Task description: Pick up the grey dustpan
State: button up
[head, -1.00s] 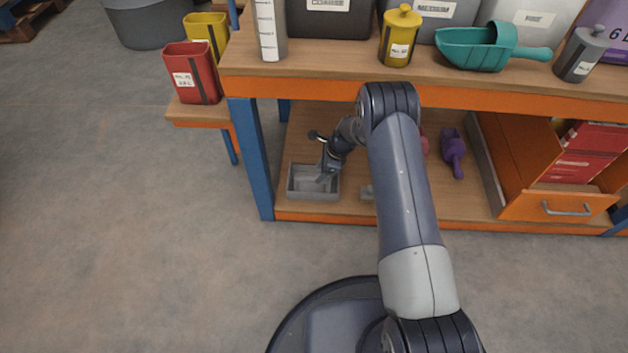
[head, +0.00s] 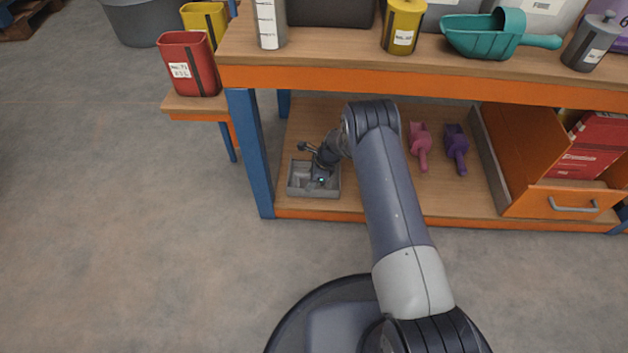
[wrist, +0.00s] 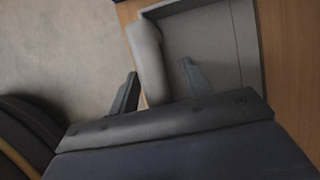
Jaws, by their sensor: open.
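The grey dustpan (head: 300,192), a shallow tray shape, lies on the lower wooden shelf near its left front corner. My gripper (head: 320,183) is down at it, partly covering its inside. In the wrist view the dustpan (wrist: 210,40) fills the upper right, with a thick rounded grey edge or handle along its left. My open gripper (wrist: 160,74) has one finger left of that rounded part and the other on its right, over the pan. I cannot tell whether the fingers touch it.
The orange-edged upper shelf (head: 350,75) hangs above my wrist, and a blue post (head: 250,150) stands just left of the dustpan. A pink scoop (head: 420,145), a purple scoop (head: 456,148) and an orange drawer (head: 555,204) are to the right.

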jog(key=shift+f+b, duration=0.25)
jog(key=shift+b, duration=0.1)
grip_shut()
dwell(0.5)
